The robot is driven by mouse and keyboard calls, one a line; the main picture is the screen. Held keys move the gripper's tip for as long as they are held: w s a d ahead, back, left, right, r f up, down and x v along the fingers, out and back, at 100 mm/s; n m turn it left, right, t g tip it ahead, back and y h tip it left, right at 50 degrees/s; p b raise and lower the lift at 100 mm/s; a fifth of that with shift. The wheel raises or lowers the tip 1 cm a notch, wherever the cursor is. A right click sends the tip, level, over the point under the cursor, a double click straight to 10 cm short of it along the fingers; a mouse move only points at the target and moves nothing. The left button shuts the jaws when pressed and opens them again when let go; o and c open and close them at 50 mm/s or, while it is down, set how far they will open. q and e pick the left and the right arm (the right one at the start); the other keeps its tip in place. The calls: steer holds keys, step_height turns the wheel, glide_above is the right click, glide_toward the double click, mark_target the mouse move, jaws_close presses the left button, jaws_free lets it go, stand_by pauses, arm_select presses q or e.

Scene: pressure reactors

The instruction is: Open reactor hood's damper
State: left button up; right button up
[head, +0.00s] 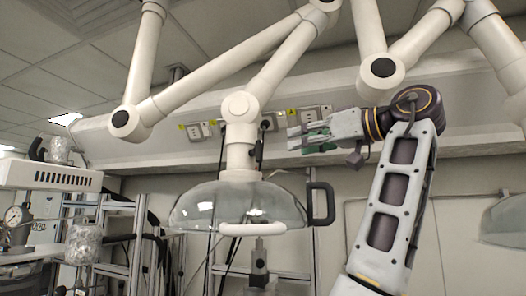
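The reactor hood (240,205) is a clear dome hanging from a white jointed extraction arm in the middle of the head view. It has a white front handle (252,229) and a black side handle (321,204). A small dark part (258,151) on the right of the white neck (240,150) may be the damper lever; it is too small to be sure.
White extraction arm tubes (275,65) cross above my arm. Wall sockets (317,114) are behind the gripper. A metal rack (120,240), a white vented box (45,177) and a gauge (16,216) stand at left. Another clear hood (505,221) shows at the right edge.

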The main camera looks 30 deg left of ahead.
mark_target(262, 150)
arm_select(q)
steer(key=p+x, duration=0.2)
steer(key=x, duration=1.1)
steer(key=shift+s+a, duration=0.1)
steer(key=shift+a, duration=0.1)
steer(key=shift+c, duration=0.6)
jaws_close()
